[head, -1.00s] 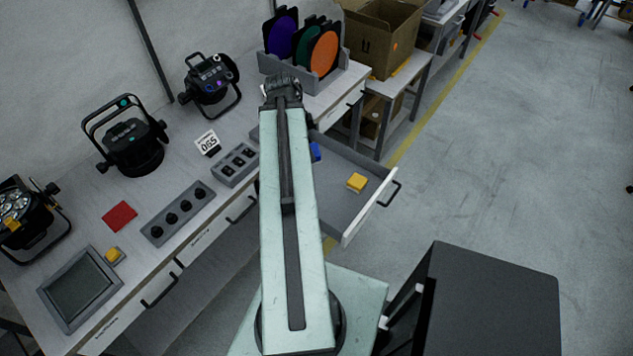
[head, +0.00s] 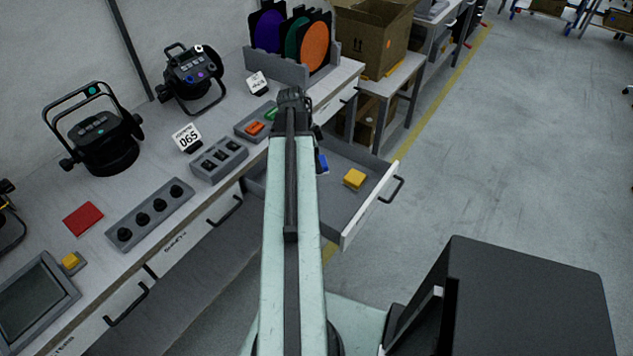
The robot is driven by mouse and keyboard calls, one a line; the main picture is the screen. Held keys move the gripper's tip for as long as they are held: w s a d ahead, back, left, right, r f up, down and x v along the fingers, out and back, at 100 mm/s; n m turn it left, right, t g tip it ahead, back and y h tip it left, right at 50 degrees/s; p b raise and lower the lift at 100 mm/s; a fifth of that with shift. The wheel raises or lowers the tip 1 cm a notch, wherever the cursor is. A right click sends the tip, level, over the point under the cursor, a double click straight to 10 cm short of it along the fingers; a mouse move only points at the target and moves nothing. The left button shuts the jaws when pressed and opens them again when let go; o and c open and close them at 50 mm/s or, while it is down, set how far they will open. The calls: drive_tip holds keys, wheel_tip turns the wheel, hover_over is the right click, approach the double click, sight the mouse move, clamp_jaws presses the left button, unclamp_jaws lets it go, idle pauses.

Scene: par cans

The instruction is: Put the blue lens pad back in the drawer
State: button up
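The blue lens pad (head: 323,164) shows as a small blue patch just right of my arm, in front of the open drawer (head: 345,211). Its left side is hidden by my arm. It keeps its place beside the arm as the arm moves, so my gripper appears to hold it. The fingers are hidden behind the arm, below the dark wrist. I cannot tell how high the pad is over the drawer floor. A yellow pad (head: 355,179) lies inside the drawer, right of the blue one.
A red pad (head: 83,218) lies on the bench, near a knob panel (head: 150,215) and a switch box (head: 219,160). Two par cans (head: 102,140) (head: 190,78) stand behind. A rack of coloured discs (head: 277,68) and a cardboard box (head: 373,38) are at the back.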

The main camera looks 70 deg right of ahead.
wheel_tip(320, 180, down, 8)
drive_tip(key=b, duration=0.5)
drive_tip(key=shift+r+b, duration=0.25)
drive_tip(key=shift+b, duration=0.1)
drive_tip(key=shift+r, duration=0.25)
drive_tip(key=shift+f, duration=0.25)
drive_tip(key=o, duration=1.2)
drive_tip(key=shift+r, duration=0.1)
drive_tip(key=p+v, duration=1.2)
drive_tip(key=shift+r, duration=0.25)
